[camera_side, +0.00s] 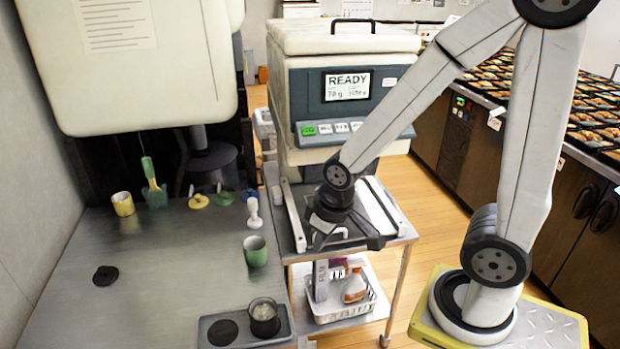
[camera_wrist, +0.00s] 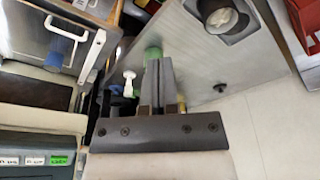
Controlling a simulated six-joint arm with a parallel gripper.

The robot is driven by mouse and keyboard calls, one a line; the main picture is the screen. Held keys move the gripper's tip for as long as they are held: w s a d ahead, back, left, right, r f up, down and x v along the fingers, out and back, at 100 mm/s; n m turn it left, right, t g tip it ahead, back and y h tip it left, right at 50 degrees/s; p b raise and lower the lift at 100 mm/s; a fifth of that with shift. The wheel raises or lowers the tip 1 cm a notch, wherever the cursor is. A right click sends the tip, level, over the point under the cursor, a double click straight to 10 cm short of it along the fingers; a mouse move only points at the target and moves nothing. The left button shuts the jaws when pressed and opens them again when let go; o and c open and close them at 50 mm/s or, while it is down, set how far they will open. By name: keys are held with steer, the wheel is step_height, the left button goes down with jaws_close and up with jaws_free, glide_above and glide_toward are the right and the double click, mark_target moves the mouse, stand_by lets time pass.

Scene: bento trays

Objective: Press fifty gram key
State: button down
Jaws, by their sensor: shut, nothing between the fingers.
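The dispensing machine (camera_side: 300,75) stands at the back of a small steel cart. Its panel carries a row of keys: a green key (camera_side: 309,130) at the left and several white keys (camera_side: 341,127) to its right. The key labels are too small to read, so I cannot tell which is the fifty gram key. The display (camera_side: 347,85) reads READY. In the wrist view the green key (camera_wrist: 60,160) and white keys (camera_wrist: 34,161) show at bottom left. My gripper (camera_wrist: 159,66) is shut and empty, below and in front of the panel, apart from the keys.
A steel table (camera_side: 170,270) at left holds a green cup (camera_side: 255,251), a yellow cup (camera_side: 122,204) and a dark tray (camera_side: 281,333) with a filled cup (camera_side: 264,318). A white basket (camera_side: 333,309) sits on the cart's lower shelf. Rows of bento trays (camera_side: 590,110) stand at right.

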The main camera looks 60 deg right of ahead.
mark_target(341, 128)
stand_by(0.4)
steer(key=w+d+r+n+t+h, duration=0.25)
steer(key=w+d+r, duration=0.2)
steer(key=d, duration=0.25)
steer(key=w+d+r+n+t+h, duration=0.1)
steer(key=w+d+r+t, duration=0.3)
steer(key=d, duration=0.4)
steer(key=d+r+n+t, duration=0.4)
steer(key=d+r+n, duration=0.2)
steer(key=d+r, duration=0.4)
steer(key=shift+s+d+n, duration=0.25)
steer(key=shift+d+n, duration=0.1)
steer(key=shift+d, duration=1.35)
steer(key=shift+t, duration=0.25)
steer(key=shift+w+d+f, duration=0.5)
steer(key=shift+f, duration=0.75)
steer(key=shift+w+d+f, duration=0.55)
steer(key=shift+f, duration=0.65)
steer(key=shift+w+d+f, duration=0.5)
steer(key=shift+f, duration=0.75)
